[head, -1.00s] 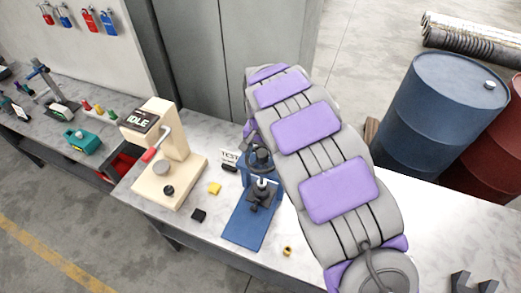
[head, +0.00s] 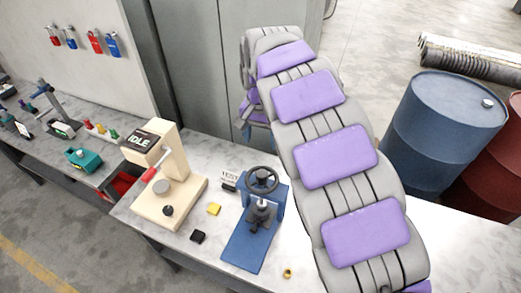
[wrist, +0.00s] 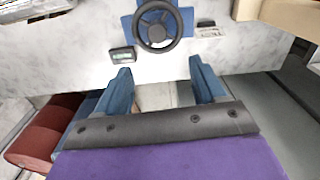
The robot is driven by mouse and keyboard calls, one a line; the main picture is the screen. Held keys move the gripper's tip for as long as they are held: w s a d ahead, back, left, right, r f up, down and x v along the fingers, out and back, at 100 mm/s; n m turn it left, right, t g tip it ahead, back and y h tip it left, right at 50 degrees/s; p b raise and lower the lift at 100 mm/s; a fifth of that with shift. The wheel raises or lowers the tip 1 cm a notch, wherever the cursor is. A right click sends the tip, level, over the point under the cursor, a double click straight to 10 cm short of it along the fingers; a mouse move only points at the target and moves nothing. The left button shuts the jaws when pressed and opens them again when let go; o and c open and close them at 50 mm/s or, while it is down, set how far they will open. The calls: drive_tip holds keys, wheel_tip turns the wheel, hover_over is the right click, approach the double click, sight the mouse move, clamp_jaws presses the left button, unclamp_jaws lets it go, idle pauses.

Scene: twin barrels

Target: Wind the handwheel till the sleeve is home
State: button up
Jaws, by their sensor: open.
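The handwheel (head: 262,179) is a black spoked wheel on top of a small blue press (head: 244,250) on the bench. In the wrist view the handwheel (wrist: 157,33) is at the top centre, ahead of my fingertips and apart from them. A dark spindle and fitting sit below the wheel over the blue base; I cannot make out the sleeve for certain. A small brass ring (head: 287,272) lies at the bench's front. My gripper (wrist: 162,85) is open and empty, its two blue fingers spread. In the head view my arm partly hides it, beyond the press near the cabinet.
A cream machine (head: 165,190) marked IDLE, with a red-handled crank, stands left of the press. A TEST label (head: 230,177) stands behind. Blue (head: 443,130) and red (head: 500,165) barrels stand right, beyond the bench.

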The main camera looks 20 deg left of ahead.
drive_tip(key=shift+r, duration=0.95)
